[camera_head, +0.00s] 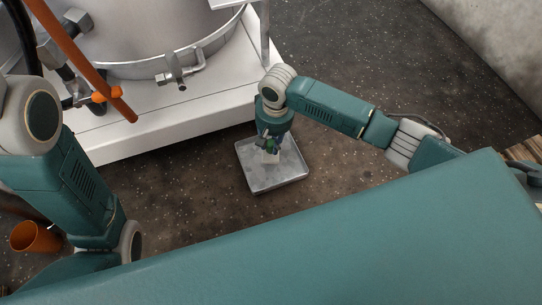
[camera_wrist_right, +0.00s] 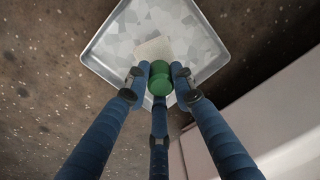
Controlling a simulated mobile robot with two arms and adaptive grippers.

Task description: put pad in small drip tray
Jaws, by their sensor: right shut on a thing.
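The small drip tray (camera_head: 282,177) is a shallow grey metal square on the dark floor; it also shows in the right wrist view (camera_wrist_right: 195,38). The pad (camera_wrist_right: 153,47) is a pale beige square with a green knob (camera_wrist_right: 160,80). In the head view the pad (camera_head: 270,157) shows over the tray, inside its outline. My right gripper (camera_head: 270,143) points down over the tray, its dark fingers shut around the green knob. I cannot tell whether the pad touches the tray floor. My left arm is at the left; its gripper is not visible.
A large steel vessel (camera_head: 150,35) stands on a pale plinth (camera_head: 185,112) just behind and left of the tray. An orange pipe (camera_head: 80,55) crosses the upper left. An orange cup (camera_head: 35,237) is at the lower left. Open floor (camera_head: 370,60) lies at the back right.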

